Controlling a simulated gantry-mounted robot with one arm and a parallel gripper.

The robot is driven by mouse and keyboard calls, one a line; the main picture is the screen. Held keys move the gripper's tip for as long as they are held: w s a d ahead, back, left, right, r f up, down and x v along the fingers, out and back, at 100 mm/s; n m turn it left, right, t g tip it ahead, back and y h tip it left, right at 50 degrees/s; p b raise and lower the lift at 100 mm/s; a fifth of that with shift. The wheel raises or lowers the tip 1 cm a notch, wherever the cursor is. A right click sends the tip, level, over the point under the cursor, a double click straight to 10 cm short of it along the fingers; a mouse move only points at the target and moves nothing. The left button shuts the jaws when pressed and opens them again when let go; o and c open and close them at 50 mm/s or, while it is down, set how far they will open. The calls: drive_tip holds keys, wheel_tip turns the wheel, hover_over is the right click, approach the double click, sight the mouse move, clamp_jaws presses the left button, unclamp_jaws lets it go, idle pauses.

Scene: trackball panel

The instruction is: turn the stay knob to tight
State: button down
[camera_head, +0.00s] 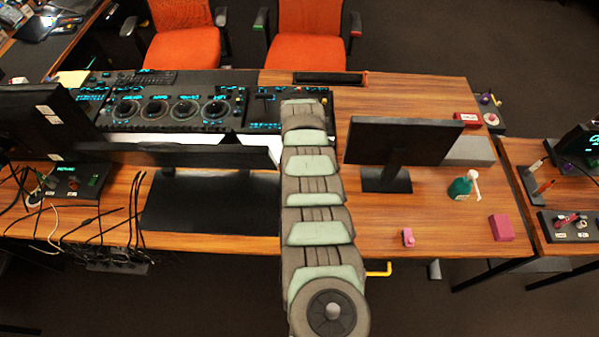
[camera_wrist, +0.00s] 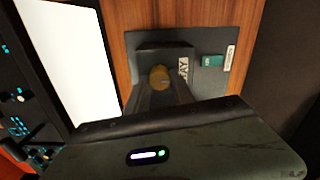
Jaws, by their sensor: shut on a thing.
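The stay knob (camera_wrist: 160,77) shows in the wrist view as a round brass-yellow knob on a grey panel (camera_wrist: 206,42). A white label (camera_wrist: 183,70) beside it is partly covered and shows the letters "AY". My gripper (camera_wrist: 163,80) is shut on the knob, with its dark fingers around it. The fingers and the gripper body hide the lower part of the panel and any pointer on the knob. In the head view my arm covers this place, and neither the knob nor my gripper can be made out.
A small teal block (camera_wrist: 212,61) and a white label (camera_wrist: 229,57) sit on the panel, right of the knob. A white sheet (camera_wrist: 62,50) lies at left.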

drive_tip(key=m, duration=0.8)
drive_tip(key=shift+w, duration=0.1)
drive_tip(key=m, duration=0.5)
drive_tip(key=shift+m, duration=2.3)
drive_tip(key=shift+d, duration=0.1)
drive_tip(key=c, duration=1.1)
unclamp_jaws()
